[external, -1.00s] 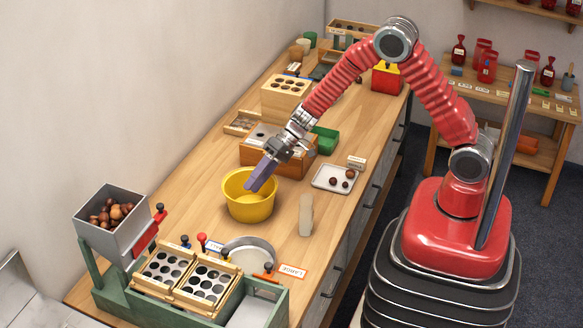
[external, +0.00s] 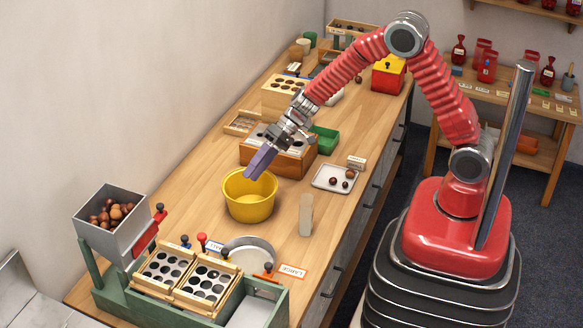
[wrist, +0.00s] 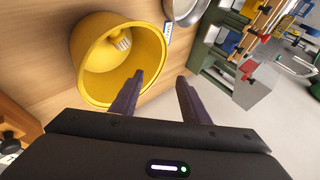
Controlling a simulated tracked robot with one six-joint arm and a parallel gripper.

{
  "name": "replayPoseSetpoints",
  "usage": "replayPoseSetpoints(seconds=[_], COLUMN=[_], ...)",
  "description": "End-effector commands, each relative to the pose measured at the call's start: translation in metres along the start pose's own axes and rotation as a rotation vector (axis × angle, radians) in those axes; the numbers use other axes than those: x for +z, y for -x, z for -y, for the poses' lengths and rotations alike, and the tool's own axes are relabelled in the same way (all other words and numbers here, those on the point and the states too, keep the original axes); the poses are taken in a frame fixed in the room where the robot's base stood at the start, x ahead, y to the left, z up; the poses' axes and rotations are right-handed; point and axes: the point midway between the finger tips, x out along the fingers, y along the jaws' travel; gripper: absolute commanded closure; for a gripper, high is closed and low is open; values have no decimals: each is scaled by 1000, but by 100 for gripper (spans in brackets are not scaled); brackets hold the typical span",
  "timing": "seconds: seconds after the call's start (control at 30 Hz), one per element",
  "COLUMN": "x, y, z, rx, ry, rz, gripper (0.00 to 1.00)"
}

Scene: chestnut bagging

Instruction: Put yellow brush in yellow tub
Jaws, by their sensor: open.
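The yellow tub (external: 249,207) stands upright on the bench, and its open mouth shows in the wrist view (wrist: 84,68). Inside it in the wrist view is a small yellow thing with pale ribs, which looks like the yellow brush (wrist: 122,41), by the tub's wall. It cannot be made out in the external view. My gripper (external: 257,168) is open and empty, just above the tub's far rim. In the wrist view my gripper (wrist: 158,88) has its two fingers apart, one overlapping the tub's rim.
A wooden box (external: 284,164) stands close behind the tub. A white tray (external: 322,183) with several chestnuts and a pale upright cylinder (external: 306,215) are to its right. The sorting stand (external: 112,284) with its grey hopper is in front.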

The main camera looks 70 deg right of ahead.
Motion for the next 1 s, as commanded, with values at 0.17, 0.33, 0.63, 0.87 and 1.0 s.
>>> replayPoseSetpoints(seconds=[0.17, 0.33, 0.63, 0.87, 1.0], x=[0, 4, 30, 58, 75], y=[0, 11, 65, 110, 137], z=[0, 9, 45, 65, 73], rx=[0, 5, 47, 105, 148], ry=[1, 15, 86, 142, 173], rz=[0, 8, 51, 80, 92], gripper=[58, 58, 58, 58, 58])
